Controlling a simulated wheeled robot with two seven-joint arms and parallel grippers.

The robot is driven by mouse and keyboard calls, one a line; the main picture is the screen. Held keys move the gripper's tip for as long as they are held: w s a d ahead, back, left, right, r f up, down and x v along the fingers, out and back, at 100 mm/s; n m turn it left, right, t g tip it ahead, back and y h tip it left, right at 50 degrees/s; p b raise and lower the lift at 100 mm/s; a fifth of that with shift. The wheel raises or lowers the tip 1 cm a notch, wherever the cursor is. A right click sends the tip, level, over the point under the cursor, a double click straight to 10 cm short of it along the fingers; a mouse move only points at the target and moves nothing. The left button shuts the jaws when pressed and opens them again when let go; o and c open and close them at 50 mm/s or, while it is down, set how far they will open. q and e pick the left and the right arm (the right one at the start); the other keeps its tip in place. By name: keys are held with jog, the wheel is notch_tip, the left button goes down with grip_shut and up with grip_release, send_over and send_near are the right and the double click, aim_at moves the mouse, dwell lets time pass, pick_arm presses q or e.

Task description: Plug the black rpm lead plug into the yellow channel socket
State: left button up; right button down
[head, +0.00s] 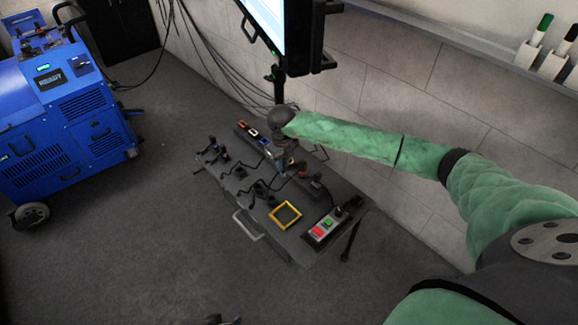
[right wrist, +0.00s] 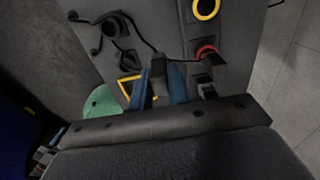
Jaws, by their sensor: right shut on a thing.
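My right gripper (head: 287,153) is over the cart top in the head view, partly hidden by my wrist. In the right wrist view its two blue fingers (right wrist: 161,92) are shut on a black plug (right wrist: 161,74), whose thin black lead runs up and left. The yellow channel socket, a yellow ring with a dark centre (right wrist: 206,8), lies on the panel at the top of the wrist view. It is up and right of the held plug, clearly apart from it. I cannot make out this socket surely in the head view. My left gripper is not seen.
A red-ringed socket (right wrist: 205,52) with a dark plug at it lies below the yellow one. The cart (head: 262,224) also holds other leads, a yellow square frame (head: 285,215) and a red-green button box (head: 326,227). A monitor (head: 277,28) stands behind; a blue machine (head: 62,115) stands left.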

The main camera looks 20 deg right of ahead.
jog(key=shift+w+a+b, duration=0.3)
jog(key=shift+w+b, duration=0.05)
jog(key=shift+w, duration=0.45)
jog(key=shift+w+a+b, duration=0.3)
jog(key=shift+w+b, duration=0.1)
jog(key=shift+w, duration=0.45)
jog(key=shift+w+a+b, duration=0.3)
jog(key=shift+w+b, duration=0.05)
jog(key=shift+w, duration=0.45)
jog(key=w+d+b, duration=0.2)
jog(key=d, duration=0.5)
jog(key=shift+w+d, duration=0.15)
jog(key=shift+w, duration=0.2)
jog(key=shift+f, duration=0.1)
jog(key=shift+f, duration=0.35)
jog(key=shift+f+b, duration=1.05)
jog(key=shift+f, duration=0.4)
dwell(0.3)
